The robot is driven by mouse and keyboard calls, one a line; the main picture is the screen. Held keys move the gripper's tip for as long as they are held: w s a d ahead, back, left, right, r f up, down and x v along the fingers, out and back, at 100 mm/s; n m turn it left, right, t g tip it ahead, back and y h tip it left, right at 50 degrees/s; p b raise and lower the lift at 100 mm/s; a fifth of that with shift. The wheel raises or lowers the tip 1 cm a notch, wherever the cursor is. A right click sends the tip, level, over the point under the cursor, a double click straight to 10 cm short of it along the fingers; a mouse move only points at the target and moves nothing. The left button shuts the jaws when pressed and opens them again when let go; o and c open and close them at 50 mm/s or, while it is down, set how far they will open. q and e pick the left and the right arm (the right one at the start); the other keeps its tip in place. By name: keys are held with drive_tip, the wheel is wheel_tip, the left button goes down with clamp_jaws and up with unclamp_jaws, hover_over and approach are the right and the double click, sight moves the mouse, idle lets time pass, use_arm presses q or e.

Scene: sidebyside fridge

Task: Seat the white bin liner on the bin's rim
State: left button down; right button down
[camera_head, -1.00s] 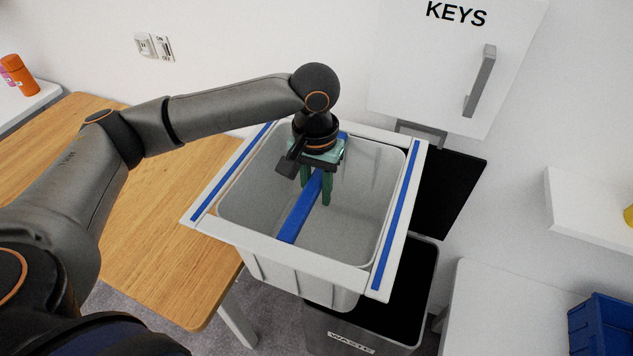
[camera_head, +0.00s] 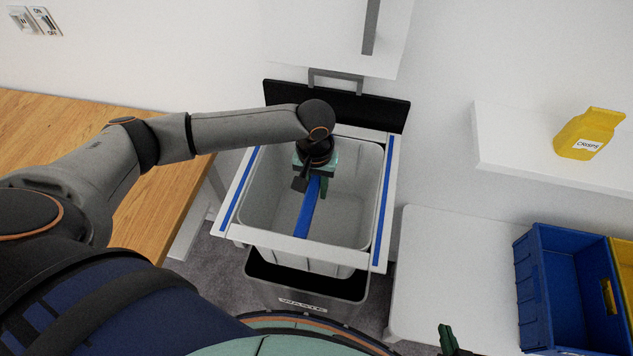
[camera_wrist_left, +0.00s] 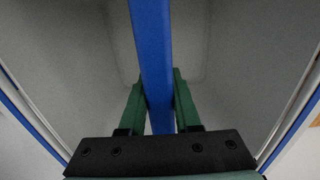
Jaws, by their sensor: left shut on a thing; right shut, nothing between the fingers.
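The white bin liner (camera_head: 376,215) is a deep tub with a wide rim, blue side strips and a blue bar across its middle. My left gripper (camera_head: 313,185) is shut on the blue bar (camera_head: 308,212); in the left wrist view the green fingers (camera_wrist_left: 158,98) stand either side of it. The dark grey bin (camera_head: 300,293), labelled WASTE, is below the liner. Its front edge shows under the liner's front wall, and the liner's rim is above the bin's rim. The far bin rim is hidden. My right gripper (camera_head: 449,340) is shut and empty at the bottom edge.
The bin's black lid (camera_head: 285,93) stands open behind, below a wall cabinet (camera_head: 340,25). A wooden table (camera_head: 140,205) is at left. At right are a white surface (camera_head: 440,255), blue crate (camera_head: 560,290) and shelf (camera_head: 490,135) with a yellow crisps packet (camera_head: 588,135).

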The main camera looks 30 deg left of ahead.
use_arm(q)
drive_tip(key=shift+r+p, duration=0.2)
drive_tip(key=shift+p, duration=0.75)
wheel_tip(320, 180, down, 6)
drive_tip(key=b, duration=0.2)
drive_tip(key=shift+b, duration=0.4)
drive_tip(key=shift+f, duration=2.25)
idle(1.4)
drive_tip(key=shift+f, duration=0.95)
